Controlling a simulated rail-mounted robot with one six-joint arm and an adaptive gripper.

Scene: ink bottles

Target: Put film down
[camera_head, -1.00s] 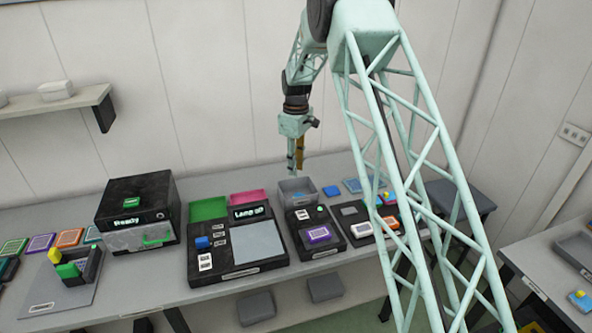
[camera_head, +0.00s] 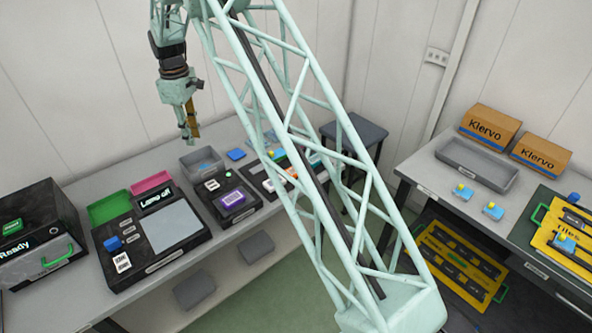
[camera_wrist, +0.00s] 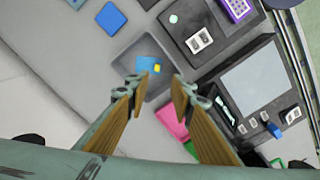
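My gripper (camera_head: 188,138) hangs above the back of the left bench. In the wrist view my gripper (camera_wrist: 156,90) has its two brown fingers apart, with nothing between them. A grey open tray (camera_wrist: 128,62) lies below the fingers. In it is a small flat blue piece (camera_wrist: 146,63) with a yellow spot, possibly the film. The grey tray (camera_head: 186,163) also shows in the head view, behind the small black device (camera_head: 226,201) bearing a purple piece (camera_head: 232,199). The black lamp station (camera_head: 140,246) with its pale panel (camera_head: 170,226) stands left of it.
Green (camera_head: 109,206) and pink (camera_head: 151,182) trays stand behind the lamp station. A black box reading "Ready" (camera_head: 40,232) is at far left. A blue square (camera_head: 236,154) lies right of the grey tray. A right table holds a grey tray (camera_head: 478,165) and Klervo boxes (camera_head: 490,125).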

